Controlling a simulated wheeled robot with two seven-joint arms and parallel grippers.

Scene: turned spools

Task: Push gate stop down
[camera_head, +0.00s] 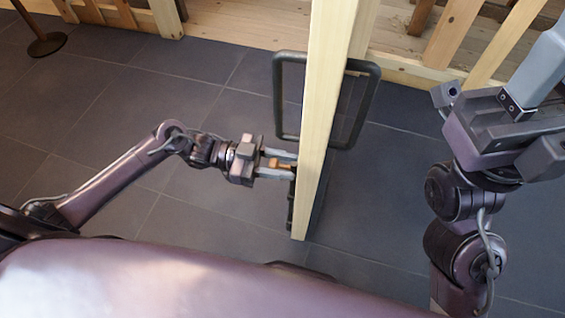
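The gate stop appears to be the dark upright part (291,205) low on the left side of the wooden gate (322,95), which I see edge-on; its lower end is hard to make out. My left gripper (292,165) reaches in from the left, its fingertips at the gate's left side, just above the dark part. Its two grey fingers are apart, with a small orange-brown piece (275,163) between them; I cannot tell whether they touch it.
A black handle frame (283,95) sticks out on both sides of the gate. A wooden fence (420,70) runs along the back. A post with a round dark base (47,45) stands at the far left. The grey tiled floor (110,110) is otherwise clear.

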